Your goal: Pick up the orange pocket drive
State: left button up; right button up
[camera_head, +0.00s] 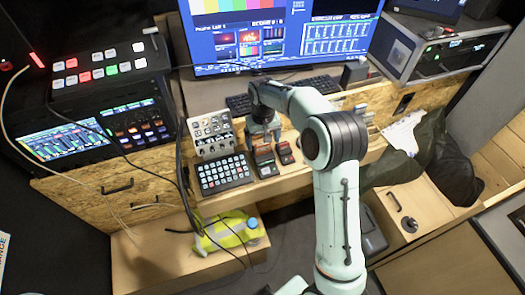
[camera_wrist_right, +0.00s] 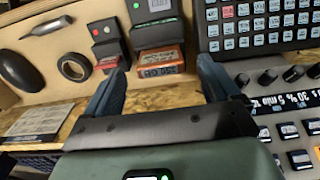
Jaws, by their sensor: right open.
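The orange pocket drive (camera_wrist_right: 162,70) shows its labelled orange face in the right wrist view. It sits against a dark block with a green light. In the head view a red-orange patch of it (camera_head: 264,154) shows just below my right gripper (camera_head: 263,137), beside the button keypad. My right gripper is open. In the right wrist view its two fingers (camera_wrist_right: 163,72) stand apart on either side of the drive in the picture, with nothing held. I cannot tell the exact gap between fingertips and drive. My left gripper is in neither view.
A similar dark block with a red mark (camera_wrist_right: 106,62) stands close beside the drive. The keypad (camera_head: 224,174) and knob mixer (camera_head: 211,133) are close on the other side. The keyboard (camera_head: 305,91) and monitor (camera_head: 280,35) are behind. A tape roll (camera_wrist_right: 74,67) lies farther along.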

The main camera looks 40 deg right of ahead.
aim_at(263, 144)
jog(key=shift+f, duration=1.5)
jog(key=c, duration=1.2)
jog(key=shift+w+r, duration=0.1)
